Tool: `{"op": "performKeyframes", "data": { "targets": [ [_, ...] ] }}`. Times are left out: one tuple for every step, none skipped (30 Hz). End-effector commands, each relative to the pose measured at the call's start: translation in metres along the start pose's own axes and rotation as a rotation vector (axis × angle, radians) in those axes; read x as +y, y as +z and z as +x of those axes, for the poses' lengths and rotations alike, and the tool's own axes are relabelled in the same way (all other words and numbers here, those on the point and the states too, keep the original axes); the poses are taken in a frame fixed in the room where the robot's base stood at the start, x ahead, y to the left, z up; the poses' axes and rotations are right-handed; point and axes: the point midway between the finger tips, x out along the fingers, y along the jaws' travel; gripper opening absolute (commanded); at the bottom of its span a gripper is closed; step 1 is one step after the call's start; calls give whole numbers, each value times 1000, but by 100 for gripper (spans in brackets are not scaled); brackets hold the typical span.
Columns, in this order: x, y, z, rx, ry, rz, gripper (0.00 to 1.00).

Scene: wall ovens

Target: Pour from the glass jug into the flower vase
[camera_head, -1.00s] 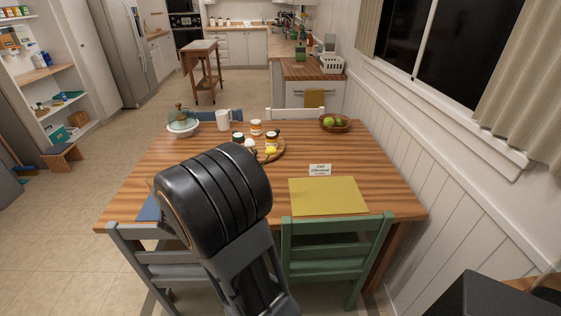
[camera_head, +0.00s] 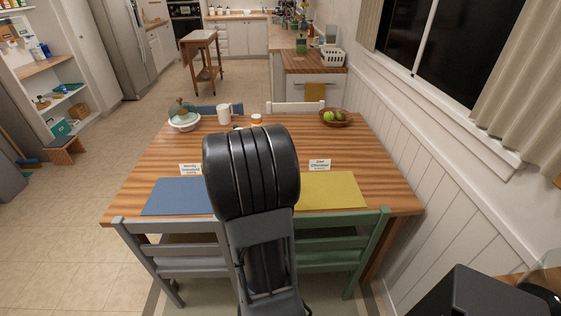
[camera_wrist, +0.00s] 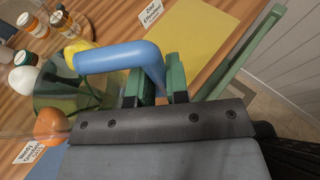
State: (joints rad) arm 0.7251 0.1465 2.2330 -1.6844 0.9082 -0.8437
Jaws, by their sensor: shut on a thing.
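In the wrist view, my gripper (camera_wrist: 156,88) is shut on the thick blue handle of the glass jug (camera_wrist: 118,57). The jug's see-through, greenish body seems to lie to the left of the fingers, and its outline is hard to make out. In the head view my own arm hides the gripper and the jug. I cannot make out a flower vase for certain in either view. A curved clear glass thing (camera_head: 546,272) is partly in view at the bottom right of the head view, and I cannot tell what it is.
The wooden table (camera_head: 160,160) holds a blue mat (camera_head: 178,196), a yellow mat (camera_head: 335,190), a lidded dish (camera_head: 184,118), a white mug (camera_head: 223,113) and a fruit bowl (camera_head: 336,119). Chairs line the table.

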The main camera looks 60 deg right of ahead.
Motion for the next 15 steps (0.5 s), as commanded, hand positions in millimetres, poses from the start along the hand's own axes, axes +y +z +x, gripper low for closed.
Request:
{"op": "performKeyframes", "data": {
  "targets": [
    [-1, 2, 0, -3, -4, -2, 0],
    [-1, 2, 0, -3, -7, -7, 0],
    [-2, 2, 0, -3, -10, -15, 0],
    [-2, 2, 0, -3, -13, -21, 0],
    [-2, 1, 0, -3, -15, -28, 0],
    [-3, 1, 0, -3, -19, -38, 0],
    [-3, 1, 0, -3, -22, -46, 0],
    [-4, 0, 1, -3, -25, -53, 0],
    [-4, 0, 1, -3, -29, -65, 0],
    [-5, -1, 1, -3, -32, -73, 0],
    [-5, -2, 1, -3, -36, -82, 0],
    [-6, -1, 1, -3, -39, -91, 0],
    [-6, 0, 1, -4, -40, -94, 0],
    [-6, 0, 0, -4, -42, -97, 0],
    [-6, 1, 0, -4, -44, -102, 0]
  ]
}}
